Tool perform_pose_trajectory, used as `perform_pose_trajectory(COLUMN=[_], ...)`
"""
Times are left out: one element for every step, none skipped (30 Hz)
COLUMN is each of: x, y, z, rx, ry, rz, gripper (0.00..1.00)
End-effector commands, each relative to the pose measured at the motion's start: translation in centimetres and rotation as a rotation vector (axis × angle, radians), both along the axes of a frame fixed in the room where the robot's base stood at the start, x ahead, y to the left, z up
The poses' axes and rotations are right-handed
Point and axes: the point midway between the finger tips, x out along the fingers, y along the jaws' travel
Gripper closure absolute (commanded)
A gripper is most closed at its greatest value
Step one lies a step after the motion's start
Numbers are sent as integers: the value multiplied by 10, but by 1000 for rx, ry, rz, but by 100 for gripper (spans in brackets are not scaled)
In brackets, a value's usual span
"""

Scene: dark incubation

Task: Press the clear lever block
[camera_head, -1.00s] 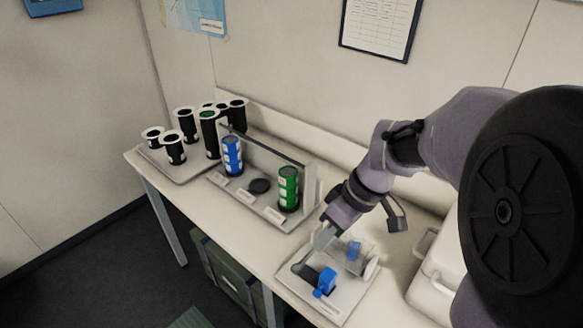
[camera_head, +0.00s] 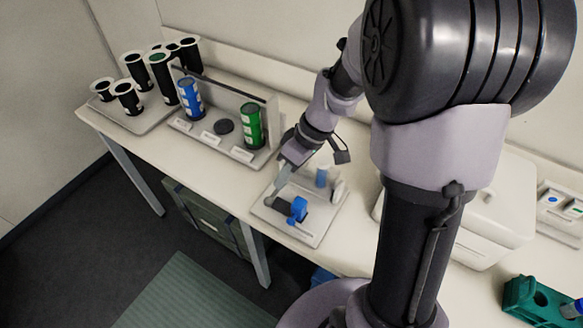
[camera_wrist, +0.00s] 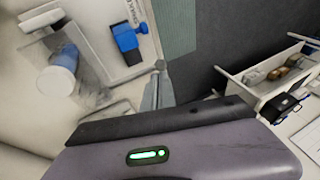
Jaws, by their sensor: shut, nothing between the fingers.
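A pale plate (camera_head: 313,238) lies on the bench. On it stand a blue fitting (camera_head: 298,210) with a dark grey arm at its left, and a clear block (camera_head: 312,186) with a blue cylinder (camera_head: 322,176) behind or in it. In the wrist view the blue fitting (camera_wrist: 127,40) sits at the top and the cylinder (camera_wrist: 62,72) at the left, with faint clear edges beside it. My gripper (camera_head: 282,180) is shut and empty, pointing down over the plate's back-left part. Its fingers (camera_wrist: 158,88) show right of the clear edges. I cannot tell whether it touches the block.
A rack (camera_head: 212,143) with blue and green canisters stands left of the plate. A white box (camera_head: 500,225) is at the right, with a green holder (camera_head: 535,300) nearer. Bare bench lies around the plate.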

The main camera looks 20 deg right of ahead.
Motion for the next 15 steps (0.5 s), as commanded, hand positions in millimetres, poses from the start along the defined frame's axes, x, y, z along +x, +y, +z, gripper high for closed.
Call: perform_pose_trajectory(x=[0,0,1,1,1,2,3,3,3,3,3,3,4,4,4], y=[5,7,10,12,14,16,18,19,20,21,21,22,22,22,22], z=[-13,-18,-25,-29,-33,-38,-40,-42,-45,-46,-47,-48,-48,-48,-48], rx=[1,0,1,1,0,1,0,-1,0,0,0,0,0,1,0], ry=[3,2,3,2,2,3,1,0,0,0,0,0,0,-1,-1], rz=[1,2,1,1,1,1,1,1,1,1,0,0,0,0,-1], gripper=[100,100,100,100,100,100,100,100,100,100,100,100,100,100,100])
